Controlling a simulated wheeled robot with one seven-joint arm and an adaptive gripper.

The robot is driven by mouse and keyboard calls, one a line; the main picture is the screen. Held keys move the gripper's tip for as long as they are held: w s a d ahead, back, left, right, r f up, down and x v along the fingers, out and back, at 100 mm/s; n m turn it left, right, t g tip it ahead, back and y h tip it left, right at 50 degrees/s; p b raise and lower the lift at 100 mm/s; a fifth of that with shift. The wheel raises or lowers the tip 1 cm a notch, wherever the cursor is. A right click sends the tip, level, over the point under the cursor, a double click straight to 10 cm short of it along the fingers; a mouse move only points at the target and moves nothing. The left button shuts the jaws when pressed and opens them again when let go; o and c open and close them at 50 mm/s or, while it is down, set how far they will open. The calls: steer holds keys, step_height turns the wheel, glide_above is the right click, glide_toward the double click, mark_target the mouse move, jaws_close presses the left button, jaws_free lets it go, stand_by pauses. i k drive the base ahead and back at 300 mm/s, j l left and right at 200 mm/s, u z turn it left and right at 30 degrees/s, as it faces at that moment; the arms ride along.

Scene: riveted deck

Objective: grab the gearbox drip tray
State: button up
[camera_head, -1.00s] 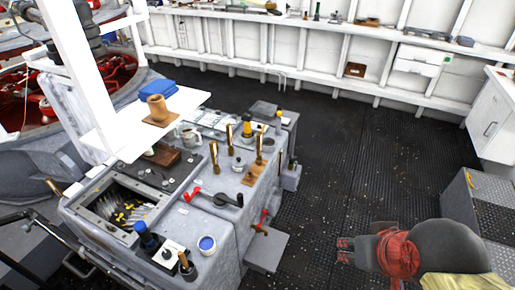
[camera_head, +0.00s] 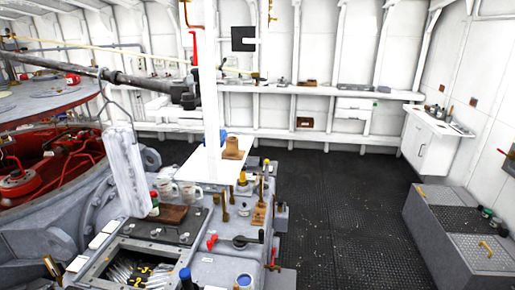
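I cannot tell for sure which thing is the gearbox drip tray. A grey machine housing (camera_head: 208,262) stands at the lower middle. An open rectangular tray-like recess (camera_head: 98,264) in its top holds several metal tools and yellow pieces; its front is cut off by the picture's lower edge. A dark flat panel with a brown block (camera_head: 172,214) on it lies just behind the recess. My gripper is not in view, so nothing shows as held.
A white post (camera_head: 210,90) and a white shelf plate (camera_head: 196,166) with a brown pot (camera_head: 232,149) rise above the housing. White mugs (camera_head: 190,191) stand below the plate. A grey chest (camera_head: 455,232) is at right. Dark floor (camera_head: 335,200) between is clear.

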mark_target(253, 163)
steer(key=i+j+z, duration=0.1)
steer(key=j, duration=0.6)
steer(key=i+j+z, duration=0.1)
steer(key=j, duration=0.6)
steer(key=i+j+z, duration=0.1)
steer(key=j, duration=0.6)
